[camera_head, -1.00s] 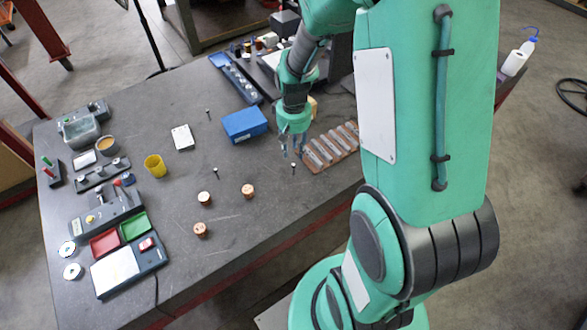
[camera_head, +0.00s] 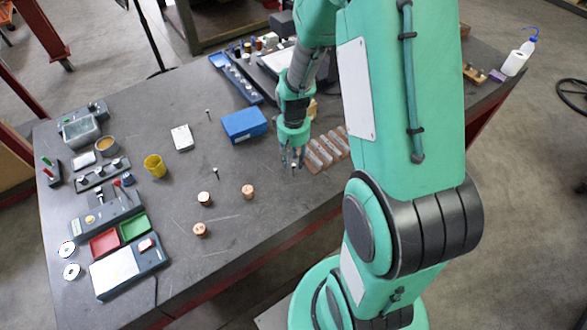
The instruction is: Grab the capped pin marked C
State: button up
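My gripper (camera_head: 292,160) points down at the table, its two fingers apart. A small dark-headed pin (camera_head: 293,168) shows at the fingertips, apparently between them; I cannot tell whether they touch it. Similar small pins stand on the table, one in the middle (camera_head: 215,171) and one farther back (camera_head: 208,112). No letter is legible on any pin, so I cannot tell which is marked C.
A rack with metal bars (camera_head: 325,150) lies just right of my gripper, and a blue box (camera_head: 244,124) to its left. Copper cylinders stand at the front, one of them (camera_head: 248,191) nearest my gripper. The table (camera_head: 260,240) is clear in front.

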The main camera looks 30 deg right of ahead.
aim_at(294, 165)
jog(key=shift+f, duration=2)
jog(key=shift+c, duration=0.5)
grip_shut()
